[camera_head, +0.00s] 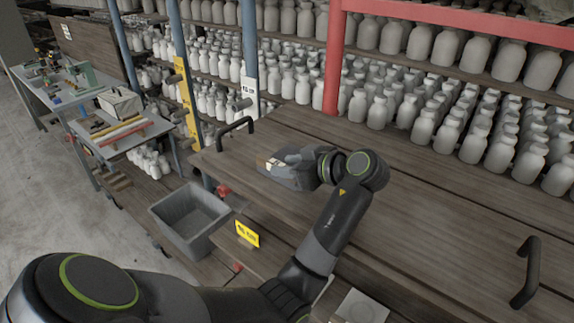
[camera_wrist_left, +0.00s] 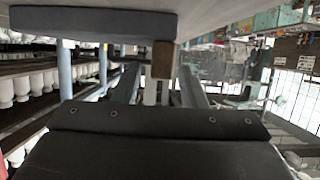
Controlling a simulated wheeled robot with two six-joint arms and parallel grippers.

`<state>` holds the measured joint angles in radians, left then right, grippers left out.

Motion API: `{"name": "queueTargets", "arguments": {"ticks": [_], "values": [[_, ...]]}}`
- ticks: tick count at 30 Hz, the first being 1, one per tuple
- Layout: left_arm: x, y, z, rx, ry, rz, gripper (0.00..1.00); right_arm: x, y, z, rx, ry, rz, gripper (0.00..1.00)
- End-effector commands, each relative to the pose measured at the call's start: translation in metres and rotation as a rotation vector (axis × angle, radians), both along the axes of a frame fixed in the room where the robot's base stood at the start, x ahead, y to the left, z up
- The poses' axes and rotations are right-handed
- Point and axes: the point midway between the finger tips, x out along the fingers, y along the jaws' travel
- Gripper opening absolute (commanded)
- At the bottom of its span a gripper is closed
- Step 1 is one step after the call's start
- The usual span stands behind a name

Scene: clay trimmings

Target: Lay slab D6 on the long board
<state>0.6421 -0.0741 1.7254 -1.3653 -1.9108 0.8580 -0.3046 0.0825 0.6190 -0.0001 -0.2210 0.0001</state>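A long brown wooden surface (camera_head: 430,215) with black handles (camera_head: 525,272) spans the middle and right of the head view; it looks like the long board. My left gripper (camera_head: 268,172) is above its left part, pointing left. In the wrist view its two dark pads (camera_wrist_left: 160,88) stand apart, with background showing between them. A small pale patch with dark marks (camera_head: 268,162) shows at the gripper's tip; I cannot tell what it belongs to. A pale square piece (camera_head: 362,308) lies at the bottom edge, partly cut off. I cannot read D6 anywhere. My right gripper is out of view.
A grey bin (camera_head: 190,217) stands left of the board, near a yellow label (camera_head: 247,234). Shelves of pale bottles (camera_head: 445,130) and a red post (camera_head: 334,60) rise behind. A side table (camera_head: 120,132) with tools stands at the left. The board's right part is clear.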

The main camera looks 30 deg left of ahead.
Motion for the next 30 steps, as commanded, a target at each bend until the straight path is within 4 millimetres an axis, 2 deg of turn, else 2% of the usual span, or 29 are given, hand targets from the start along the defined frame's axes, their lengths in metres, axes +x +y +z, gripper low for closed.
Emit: {"name": "queueTargets", "arguments": {"ticks": [15, 21, 30], "values": [[-0.007, -0.088, 0.037, -0.002, 0.000, -0.003, 0.38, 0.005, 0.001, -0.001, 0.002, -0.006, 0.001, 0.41], [-0.008, -0.104, 0.044, 0.000, 0.000, -0.001, 0.38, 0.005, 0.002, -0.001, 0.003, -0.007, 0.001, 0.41], [-0.008, -0.105, 0.044, 0.001, 0.000, 0.000, 0.38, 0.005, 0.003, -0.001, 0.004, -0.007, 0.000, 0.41]]}}
